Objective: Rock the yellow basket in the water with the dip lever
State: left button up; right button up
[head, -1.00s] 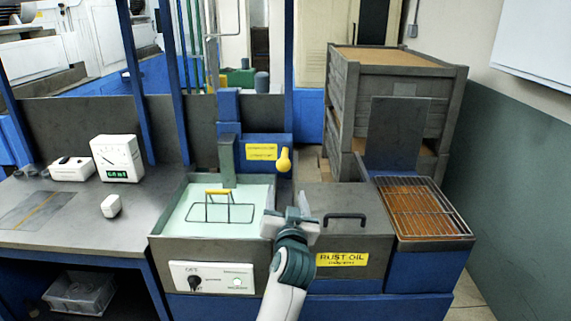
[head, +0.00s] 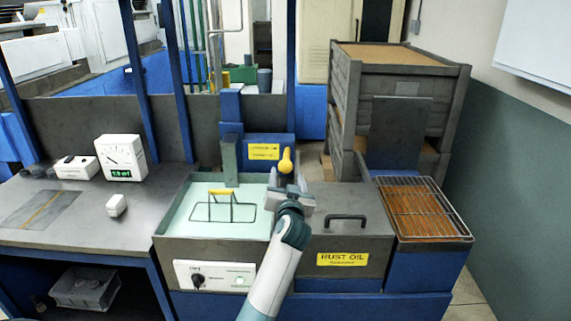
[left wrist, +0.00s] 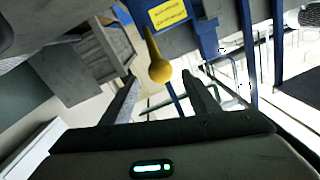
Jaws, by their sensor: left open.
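The yellow-handled wire basket (head: 222,206) sits in the pale green water of the open tank (head: 185,215), at its middle. The dip lever (head: 286,161) has a yellow knob and stands at the tank's back right, beside a blue box with a yellow label. My left gripper (head: 288,183) is open just in front of and below the knob. In the left wrist view the knob (left wrist: 160,70) shows beyond the gap between the two open fingers (left wrist: 158,95), and I see no contact. My right gripper is not in view.
The closed rust oil lid (head: 345,208) with a black handle is right of the tank. A wire rack (head: 415,208) over a brown tray lies further right. A meter (head: 120,157) and small white boxes stand on the left bench.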

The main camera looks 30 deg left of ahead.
aim_at(286, 171)
pick_arm(q)
jog(key=shift+p+x, duration=0.7)
jog(key=shift+x, duration=2.7)
jog(key=shift+c, duration=0.3)
grip_shut()
jog(key=r, duration=0.1)
jog(key=w+r+p, duration=0.1)
jog(key=r, duration=0.1)
jog(key=a+r, duration=0.1)
jog(key=r, duration=0.1)
jog(key=shift+w+p, duration=0.15)
jog(key=shift+p, duration=0.2)
jog(key=w+a+r, duration=0.2)
jog(key=w+r, duration=0.1)
jog(key=r, duration=0.3)
jog(key=shift+w+r+p, duration=0.2)
jog(key=shift+w+p, duration=0.05)
jog(key=shift+p, duration=0.05)
jog(key=shift+c, duration=0.7)
grip_release()
jog(key=shift+o, duration=1)
jog(key=shift+f, duration=0.15)
